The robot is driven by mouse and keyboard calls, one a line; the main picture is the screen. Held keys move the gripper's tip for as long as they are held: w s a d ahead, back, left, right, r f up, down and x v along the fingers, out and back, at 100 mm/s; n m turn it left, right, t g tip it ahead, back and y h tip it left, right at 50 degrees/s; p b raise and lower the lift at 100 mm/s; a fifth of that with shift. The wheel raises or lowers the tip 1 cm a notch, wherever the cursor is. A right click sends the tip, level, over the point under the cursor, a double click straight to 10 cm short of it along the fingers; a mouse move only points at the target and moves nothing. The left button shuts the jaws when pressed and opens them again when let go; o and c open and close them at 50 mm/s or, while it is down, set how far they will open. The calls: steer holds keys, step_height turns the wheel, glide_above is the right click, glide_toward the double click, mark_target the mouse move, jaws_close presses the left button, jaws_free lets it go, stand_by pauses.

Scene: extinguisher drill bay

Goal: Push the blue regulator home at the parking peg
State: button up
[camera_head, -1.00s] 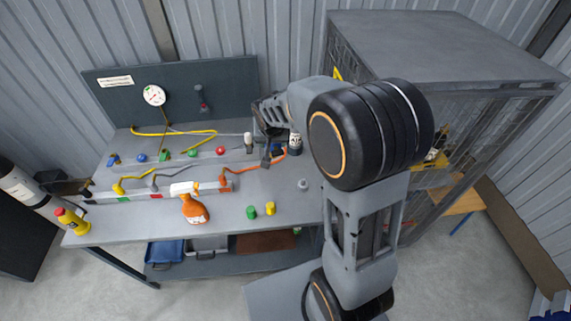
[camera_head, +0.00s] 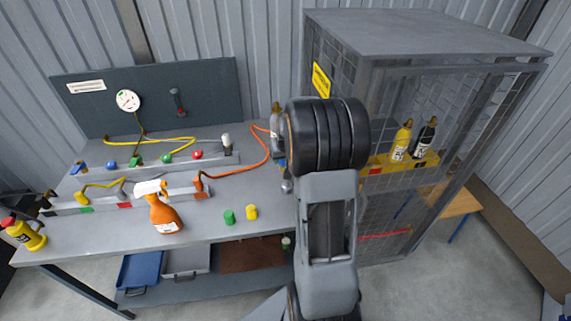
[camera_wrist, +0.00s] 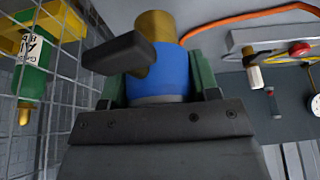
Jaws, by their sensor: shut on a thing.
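The blue regulator (camera_wrist: 165,75) fills the middle of the wrist view, with a brass end and a dark lever across its left side. My gripper (camera_wrist: 158,88) is shut on it, a green finger pad on each side. In the head view my arm hides most of the gripper, beside the bench's right end. An orange hose (camera_head: 245,168) runs from the front rail towards that spot; it also shows in the wrist view (camera_wrist: 250,19). I cannot tell which fitting is the parking peg, nor whether the regulator touches it.
The wire cage (camera_head: 340,85) stands close on the right, with yellow (camera_head: 400,142) and black (camera_head: 425,138) cylinders inside. A spray bottle (camera_head: 163,212), a green cap (camera_head: 229,217) and a yellow cap (camera_head: 251,212) stand on the bench. Hoses cross its left part.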

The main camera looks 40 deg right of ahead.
steer(key=shift+s+d+f, duration=0.1)
steer(key=shift+d+f, duration=0.2)
steer(key=shift+f, duration=0.05)
steer(key=shift+f+b, duration=1.2)
steer(key=shift+f, duration=0.5)
steer(key=shift+f+b, duration=0.55)
steer(key=shift+b, duration=0.15)
steer(key=shift+f+b, duration=0.65)
steer(key=shift+f, duration=0.15)
steer(key=shift+f+b, duration=0.9)
steer(key=shift+f, duration=0.05)
stand_by(1.2)
steer(key=o, duration=1)
steer(key=v, duration=1.4)
steer(key=shift+s+a+f, duration=0.1)
